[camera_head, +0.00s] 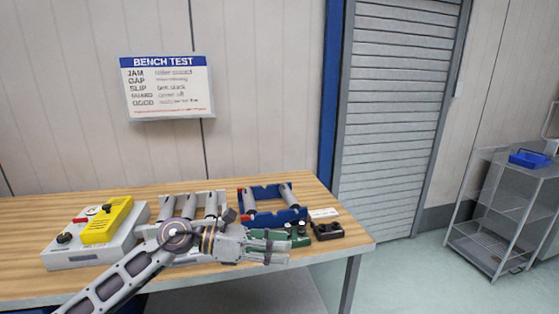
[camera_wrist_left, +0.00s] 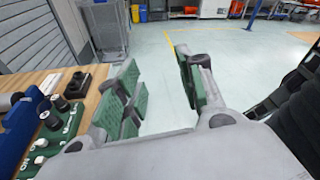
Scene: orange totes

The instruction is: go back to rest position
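My left gripper (camera_head: 278,247) is over the front right part of the wooden bench (camera_head: 225,281), with its arm coming in from the lower left. Its fingers point right. In the left wrist view the two green-padded fingers of my left gripper (camera_wrist_left: 157,75) stand apart with nothing between them, only the floor showing beyond. The gripper is open and empty. My right gripper does not show in either view.
A grey box with a yellow cover (camera_head: 107,220) stands on the bench's left. Behind my gripper are grey rollers (camera_head: 189,206) and a blue roller frame (camera_head: 268,193). A black block (camera_head: 328,231) sits near the right edge. A wire cart (camera_head: 500,212) stands right; floor between is clear.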

